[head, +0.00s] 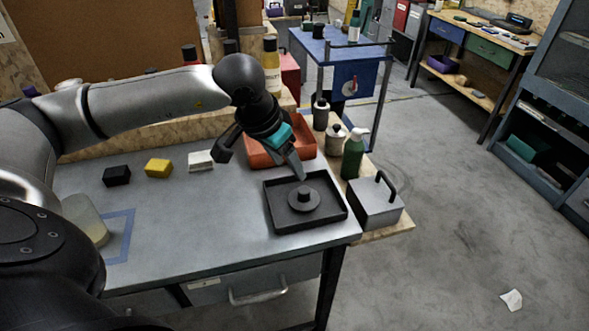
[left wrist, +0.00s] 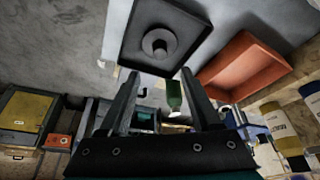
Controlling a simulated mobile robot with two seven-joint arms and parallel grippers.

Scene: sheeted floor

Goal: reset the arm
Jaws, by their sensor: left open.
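My left gripper (head: 299,176) is above the black square tray (head: 335,218) at the right end of the grey table. A dark round part with a raised hub (head: 304,199) sits in the tray. In the left wrist view my left gripper (left wrist: 157,84) has its two fingers spread with nothing between them. That view also shows the tray (left wrist: 195,55) and the round part (left wrist: 158,43) beyond the fingertips. My right gripper is not in view.
An orange bin (head: 262,157) stands behind the tray. A green pump bottle (head: 353,154) and a grey box with a handle (head: 375,206) are to its right. Black (head: 117,176), yellow (head: 158,168) and white (head: 201,160) blocks lie at left. The table's middle is clear.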

